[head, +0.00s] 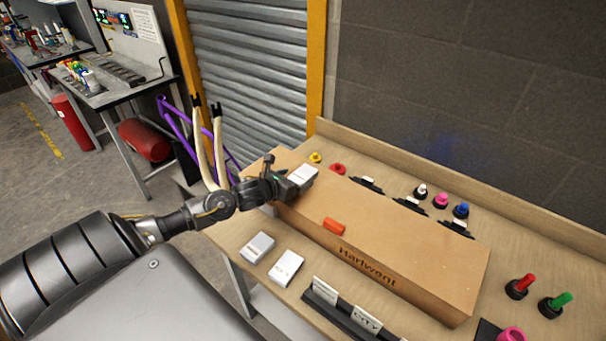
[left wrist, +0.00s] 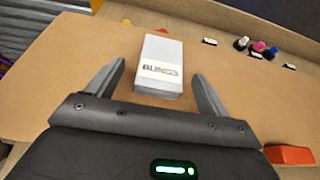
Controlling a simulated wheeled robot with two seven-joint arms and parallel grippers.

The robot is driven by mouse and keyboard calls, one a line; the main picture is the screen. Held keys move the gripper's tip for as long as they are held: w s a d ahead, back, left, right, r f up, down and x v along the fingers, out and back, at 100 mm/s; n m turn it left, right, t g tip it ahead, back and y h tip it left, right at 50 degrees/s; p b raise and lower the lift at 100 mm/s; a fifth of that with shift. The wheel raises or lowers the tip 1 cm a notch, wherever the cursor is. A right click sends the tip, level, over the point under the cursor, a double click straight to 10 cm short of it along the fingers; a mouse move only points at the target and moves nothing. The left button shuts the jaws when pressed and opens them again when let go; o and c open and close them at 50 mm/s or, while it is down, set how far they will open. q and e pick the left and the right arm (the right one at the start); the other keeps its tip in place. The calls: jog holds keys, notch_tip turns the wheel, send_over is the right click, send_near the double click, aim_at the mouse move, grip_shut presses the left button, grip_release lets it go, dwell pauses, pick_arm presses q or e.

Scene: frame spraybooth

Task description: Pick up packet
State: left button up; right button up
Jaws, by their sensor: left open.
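A white packet (head: 304,175) with dark lettering lies on top of a long brown cardboard box (head: 400,262). In the left wrist view the packet (left wrist: 161,52) is between and slightly beyond my fingers, with gaps on both sides. My left gripper (head: 291,183) is open at the packet's near end, low over the box; its fingers also show in the left wrist view (left wrist: 159,78). Two more pale packets, a greyish one (head: 258,247) and a white one (head: 286,268), lie on the table in front of the box. My right gripper is not in view.
An orange block (head: 334,227) lies on the box, right of my gripper. Labelled cards stand in a black holder (head: 338,313) at the table's front. Coloured knobs and plugs line the back and right of the table (head: 560,240). A purple bike frame (head: 180,120) stands behind my arm.

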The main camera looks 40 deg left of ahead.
aim_at(301, 175)
pick_arm(q)
jog(key=p+x, duration=0.1)
jog(key=x, duration=0.2)
jog(key=shift+w+r, duration=0.1)
jog(key=shift+w, duration=0.2)
jog(key=shift+s, duration=0.1)
jog(key=c, duration=1.1)
